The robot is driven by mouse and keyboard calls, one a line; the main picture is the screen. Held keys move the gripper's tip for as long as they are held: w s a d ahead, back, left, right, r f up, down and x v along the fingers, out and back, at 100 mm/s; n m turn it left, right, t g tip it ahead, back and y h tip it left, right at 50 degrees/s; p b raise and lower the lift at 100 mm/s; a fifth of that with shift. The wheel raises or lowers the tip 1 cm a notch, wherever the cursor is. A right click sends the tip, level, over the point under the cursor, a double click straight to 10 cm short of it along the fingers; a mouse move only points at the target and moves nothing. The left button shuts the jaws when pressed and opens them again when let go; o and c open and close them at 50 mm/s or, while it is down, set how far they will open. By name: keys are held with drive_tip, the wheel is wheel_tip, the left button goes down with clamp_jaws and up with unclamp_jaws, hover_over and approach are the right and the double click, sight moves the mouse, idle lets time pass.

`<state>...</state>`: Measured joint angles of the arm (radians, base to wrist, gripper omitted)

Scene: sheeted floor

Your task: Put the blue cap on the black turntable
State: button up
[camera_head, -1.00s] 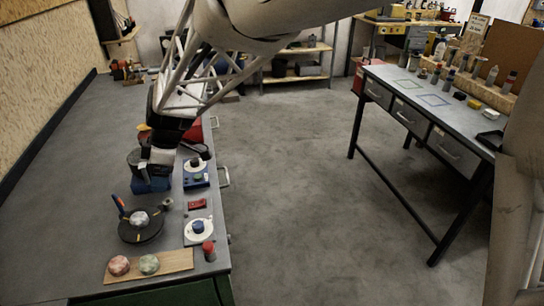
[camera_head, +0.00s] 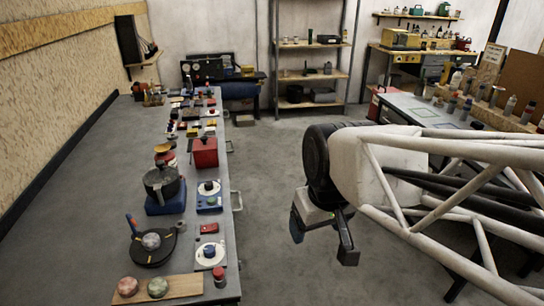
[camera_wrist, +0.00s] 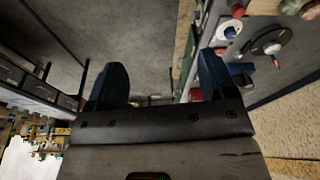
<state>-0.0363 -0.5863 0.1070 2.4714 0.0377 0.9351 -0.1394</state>
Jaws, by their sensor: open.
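The blue cap (camera_head: 209,251) sits on a white disc (camera_head: 221,257) near the right edge of the long left bench. The black turntable (camera_head: 152,261) lies to its left on the same bench. A silvery round lump (camera_head: 151,241) and a blue-handled tool (camera_head: 133,224) are on the turntable. My gripper (camera_head: 322,238) is open and empty over the floor, right of the bench and apart from the cap. In the wrist view, its two dark fingers (camera_wrist: 160,88) are spread, with the turntable (camera_wrist: 262,52) at the upper right.
A wooden board (camera_head: 185,287) with two round balls and a red-topped jar (camera_head: 219,277) stand near the front. A dark pot (camera_head: 162,184) and red box (camera_head: 204,152) stand farther back. Open floor (camera_head: 275,170) lies between the bench and the right-hand table (camera_head: 410,107).

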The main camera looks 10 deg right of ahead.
drive_tip(key=shift+s+d+f+m+h, duration=0.15)
drive_tip(key=shift+s+d+m, duration=0.4)
drive_tip(key=shift+s, duration=0.25)
drive_tip(key=shift+s+d+f+m+h, duration=0.15)
drive_tip(key=shift+s+d+m, duration=0.35)
drive_tip(key=shift+s, duration=0.3)
